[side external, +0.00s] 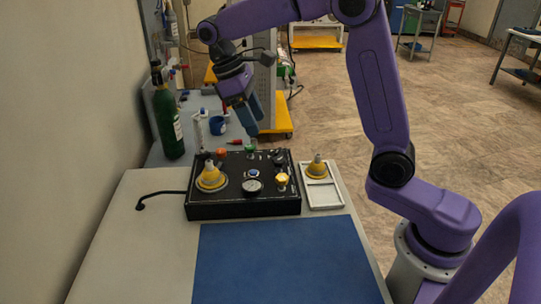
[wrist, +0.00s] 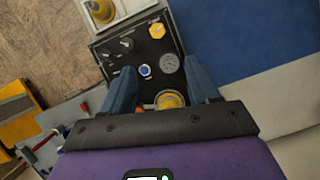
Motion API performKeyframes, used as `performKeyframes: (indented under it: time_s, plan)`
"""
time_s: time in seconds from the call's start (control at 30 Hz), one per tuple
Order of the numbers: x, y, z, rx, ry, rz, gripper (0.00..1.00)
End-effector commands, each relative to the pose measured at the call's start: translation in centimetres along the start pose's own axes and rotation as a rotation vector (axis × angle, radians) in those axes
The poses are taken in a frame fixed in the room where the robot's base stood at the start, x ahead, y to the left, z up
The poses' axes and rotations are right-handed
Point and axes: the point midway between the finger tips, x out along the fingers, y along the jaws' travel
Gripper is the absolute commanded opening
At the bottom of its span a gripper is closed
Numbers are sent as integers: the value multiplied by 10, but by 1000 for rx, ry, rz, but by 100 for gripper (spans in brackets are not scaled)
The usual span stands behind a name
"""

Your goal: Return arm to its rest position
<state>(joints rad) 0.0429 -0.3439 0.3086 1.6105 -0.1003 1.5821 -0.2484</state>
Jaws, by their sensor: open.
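My gripper (side external: 253,124) hangs above the back edge of the black trainer panel (side external: 243,208), tilted down, with clear air beneath it. In the wrist view its two blue fingers (wrist: 160,75) are spread apart with nothing held between them. The panel carries a round gauge (side external: 253,186), a blue button (side external: 254,174), a yellow knob (side external: 282,179) and several dark knobs. A yellow cone-shaped piece (side external: 211,178) sits on the panel's left side. In the wrist view it is partly hidden behind my gripper (wrist: 170,99).
A white tray (side external: 325,198) right of the panel holds a second yellow cone piece (side external: 317,168). A black hose (side external: 160,193) lies left. The blue mat (side external: 285,262) in front is clear.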

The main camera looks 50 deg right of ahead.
Motion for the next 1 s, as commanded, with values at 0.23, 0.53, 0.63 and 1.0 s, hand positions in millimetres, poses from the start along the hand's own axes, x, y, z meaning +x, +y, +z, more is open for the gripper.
performKeyframes:
  time_s: [0.23, 0.53, 0.63, 1.0]
  plan:
    - [14, -33, 20, -97, 74, 45, 60]
    - [42, -71, 58, -217, 170, 83, 60]
    - [54, -82, 73, -259, 201, 91, 60]
    - [103, -116, 139, -409, 314, 99, 60]
